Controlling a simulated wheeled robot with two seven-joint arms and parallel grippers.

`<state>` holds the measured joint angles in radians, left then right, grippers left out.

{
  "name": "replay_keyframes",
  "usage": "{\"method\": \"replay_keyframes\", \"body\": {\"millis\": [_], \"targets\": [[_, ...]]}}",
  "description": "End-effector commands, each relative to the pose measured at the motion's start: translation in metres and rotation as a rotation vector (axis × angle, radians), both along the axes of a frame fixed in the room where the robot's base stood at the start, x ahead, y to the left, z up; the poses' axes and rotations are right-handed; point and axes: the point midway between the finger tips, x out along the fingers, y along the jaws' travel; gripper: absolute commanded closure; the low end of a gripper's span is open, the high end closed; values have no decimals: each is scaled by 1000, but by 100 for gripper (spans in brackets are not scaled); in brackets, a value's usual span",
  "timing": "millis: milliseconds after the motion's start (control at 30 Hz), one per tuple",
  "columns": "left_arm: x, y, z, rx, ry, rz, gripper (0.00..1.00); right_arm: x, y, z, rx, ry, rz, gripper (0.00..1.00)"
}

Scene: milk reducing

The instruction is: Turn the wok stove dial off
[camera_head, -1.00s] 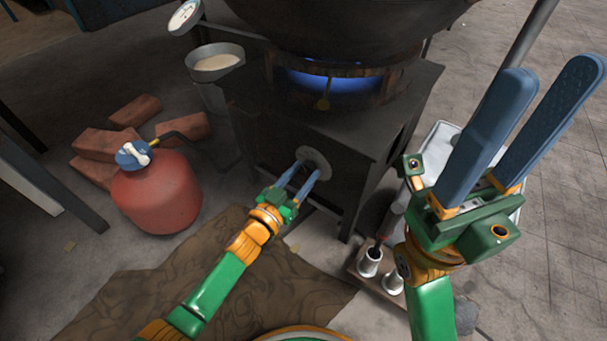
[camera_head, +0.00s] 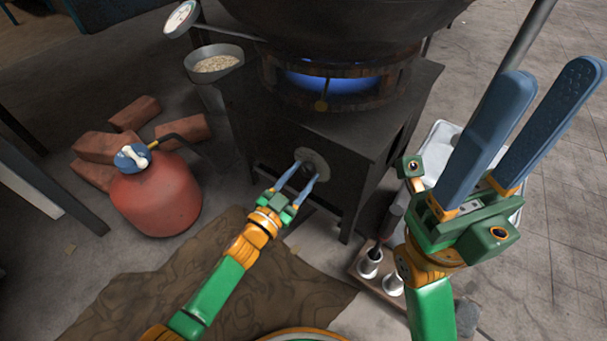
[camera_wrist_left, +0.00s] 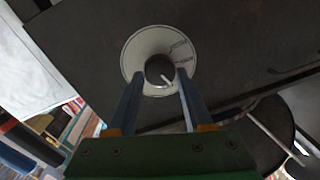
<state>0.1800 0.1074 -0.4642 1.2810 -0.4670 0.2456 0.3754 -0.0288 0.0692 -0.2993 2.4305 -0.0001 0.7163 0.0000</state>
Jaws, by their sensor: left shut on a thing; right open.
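The wok stove (camera_head: 300,135) is a dark metal box with a blue flame (camera_head: 335,82) burning under the wok (camera_head: 345,25). The dial is a dark round knob (camera_wrist_left: 160,69) with a white pointer mark, on a pale round plate (camera_wrist_left: 134,52) with markings. The plate also shows on the stove's front in the head view (camera_head: 318,162). My left gripper (camera_head: 305,170) reaches the dial, its blue fingers shut on either side of the knob; the exact contact is hard to see. My right gripper (camera_head: 550,75) is open and empty, raised at the right.
A red gas canister (camera_head: 155,200) with a blue top stands left of the stove, beside several bricks (camera_head: 105,145). A bowl of pale contents (camera_head: 215,65) is at the stove's left. A small stand with white cups (camera_head: 370,265) is on the ground at lower right.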

Motion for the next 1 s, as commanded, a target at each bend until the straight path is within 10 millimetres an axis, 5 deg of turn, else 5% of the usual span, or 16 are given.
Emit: {"method": "replay_keyframes", "body": {"millis": [500, 1000], "targets": [[-4, 2, -5, 266, -186, -2, 100, -1, 1, -1, -1, -9, 0, 50], [-3, 2, -4, 325, -230, -1, 100, -3, 0, 3, -2, -26, 0, 50]]}}
